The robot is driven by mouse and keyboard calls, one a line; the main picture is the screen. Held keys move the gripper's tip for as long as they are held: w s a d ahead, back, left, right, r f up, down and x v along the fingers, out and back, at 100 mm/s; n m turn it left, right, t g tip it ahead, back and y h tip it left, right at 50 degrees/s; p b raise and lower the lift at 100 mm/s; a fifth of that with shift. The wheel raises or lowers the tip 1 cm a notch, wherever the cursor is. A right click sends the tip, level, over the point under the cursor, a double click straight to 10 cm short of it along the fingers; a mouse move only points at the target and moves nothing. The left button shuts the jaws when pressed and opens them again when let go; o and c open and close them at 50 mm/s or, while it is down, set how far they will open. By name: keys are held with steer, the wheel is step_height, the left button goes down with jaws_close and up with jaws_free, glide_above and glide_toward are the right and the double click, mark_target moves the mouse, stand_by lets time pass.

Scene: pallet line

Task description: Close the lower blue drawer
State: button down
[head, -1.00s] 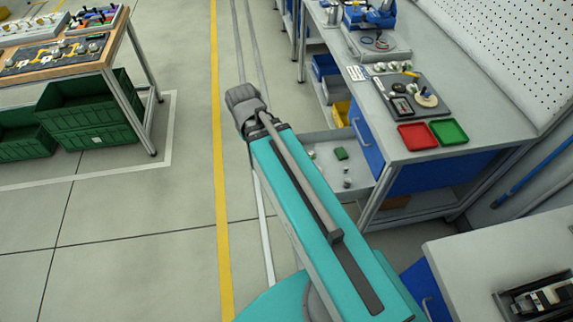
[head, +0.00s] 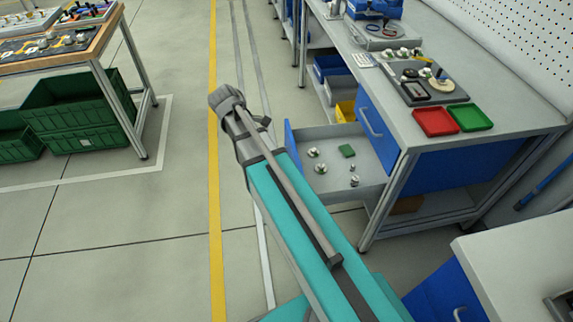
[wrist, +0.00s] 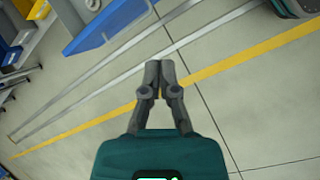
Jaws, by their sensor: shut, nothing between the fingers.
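The lower blue drawer (head: 335,188) stands pulled out from the workbench, on the left side of its leg in the head view. Its grey tray holds a green block and several small metal parts. Its blue front panel (head: 291,143) faces left, just right of my arm. In the wrist view a blue panel with a handle, apparently the drawer front (wrist: 108,22), is at the upper left. My gripper (wrist: 159,74) is shut and empty over the floor, apart from the panel.
The upper blue drawer (head: 375,128) is flush with the bench (head: 425,150). Red (head: 435,122) and green (head: 470,117) trays lie on top. Green crates (head: 80,110) stand under a table at left. The floor around the yellow line (head: 214,200) is clear.

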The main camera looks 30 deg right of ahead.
steer(key=w+d+f+n+h+b, duration=0.1)
steer(key=w+f+n+h+b, duration=0.1)
steer(key=f+b, duration=0.4)
steer(key=w+d+f+n+g+h+b, duration=0.1)
steer(key=w+f+n+b, duration=0.3)
steer(key=b, duration=0.5)
step_height(320, 180, down, 3)
steer(key=shift+w+d+r+h, duration=0.1)
steer(key=shift+w+d+h, duration=0.4)
steer(key=shift+w, duration=0.7)
steer(key=shift+d, duration=0.2)
steer(key=b, duration=0.7)
glide_toward(294, 158)
step_height(294, 158, down, 5)
steer(key=d, duration=0.3)
steer(key=shift+s+d, duration=0.2)
steer(key=shift+d, duration=0.25)
steer(key=shift+s+d, duration=0.2)
steer(key=shift+d, duration=0.25)
